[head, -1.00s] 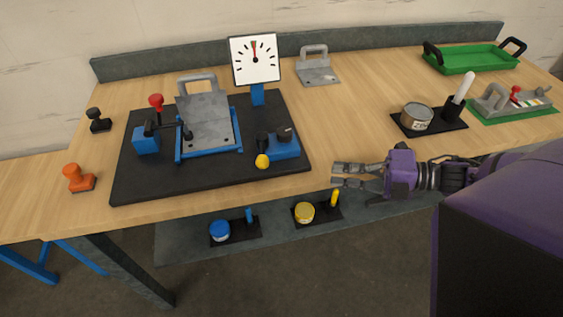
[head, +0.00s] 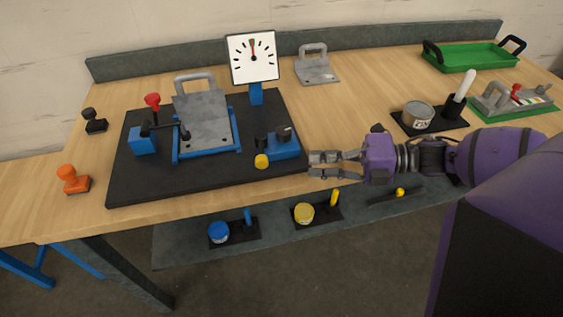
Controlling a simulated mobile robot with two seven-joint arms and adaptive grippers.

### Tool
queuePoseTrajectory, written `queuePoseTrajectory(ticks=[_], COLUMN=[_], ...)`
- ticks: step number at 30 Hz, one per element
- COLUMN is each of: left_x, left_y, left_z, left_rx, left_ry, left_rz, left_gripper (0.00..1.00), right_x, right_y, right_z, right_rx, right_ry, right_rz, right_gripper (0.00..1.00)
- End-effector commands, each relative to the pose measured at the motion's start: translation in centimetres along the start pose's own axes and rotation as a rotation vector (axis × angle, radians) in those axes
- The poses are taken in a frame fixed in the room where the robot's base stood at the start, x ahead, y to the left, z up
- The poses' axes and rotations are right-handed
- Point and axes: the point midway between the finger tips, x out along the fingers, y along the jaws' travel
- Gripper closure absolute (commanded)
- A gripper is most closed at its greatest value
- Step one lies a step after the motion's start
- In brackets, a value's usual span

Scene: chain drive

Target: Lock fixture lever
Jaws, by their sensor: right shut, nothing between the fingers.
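The fixture stands on a black base plate (head: 140,188) on the table. A grey metal plate with a handle (head: 203,120) sits in its blue frame (head: 207,155). A lever with a red knob (head: 152,100) rises from the blue block (head: 144,141) at the left. A yellow knob (head: 261,161) sits low at the front of the blue block (head: 285,147) at the right. My right gripper (head: 312,163) is shut and empty, its fingers pointing left at the base plate's right edge, apart from the yellow knob. My left gripper is out of view.
A dial gauge (head: 253,57) stands behind the fixture. An orange stamp (head: 73,179) and a black stamp (head: 94,121) are at the left. A can (head: 418,115) and a green tray (head: 472,57) are at the right. Blue (head: 219,231) and yellow (head: 303,212) tins sit on the lower shelf.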

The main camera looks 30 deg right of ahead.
Motion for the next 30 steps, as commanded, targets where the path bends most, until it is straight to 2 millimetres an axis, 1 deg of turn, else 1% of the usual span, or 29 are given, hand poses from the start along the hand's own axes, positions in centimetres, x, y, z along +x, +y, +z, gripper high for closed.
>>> queuePoseTrajectory(ticks=[1,6,12,18,30], left_x=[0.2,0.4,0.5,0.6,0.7], left_y=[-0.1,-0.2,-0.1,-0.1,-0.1], left_z=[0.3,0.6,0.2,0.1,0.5], left_rx=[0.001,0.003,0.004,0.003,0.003], left_ry=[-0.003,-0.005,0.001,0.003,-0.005], left_rz=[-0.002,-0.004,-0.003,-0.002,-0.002], left_gripper=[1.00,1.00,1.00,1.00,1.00], right_x=[1.2,4.5,7.3,8.6,8.8], right_y=[-0.1,0.0,0.0,0.0,-0.1], right_z=[0.0,0.0,0.0,0.0,0.0], right_rx=[0.001,0.000,0.000,0.000,0.001], right_ry=[0.003,0.002,0.001,0.000,-0.001], right_rz=[0.003,0.003,0.002,0.001,0.000], right_gripper=[1.00,1.00,1.00,1.00,1.00])
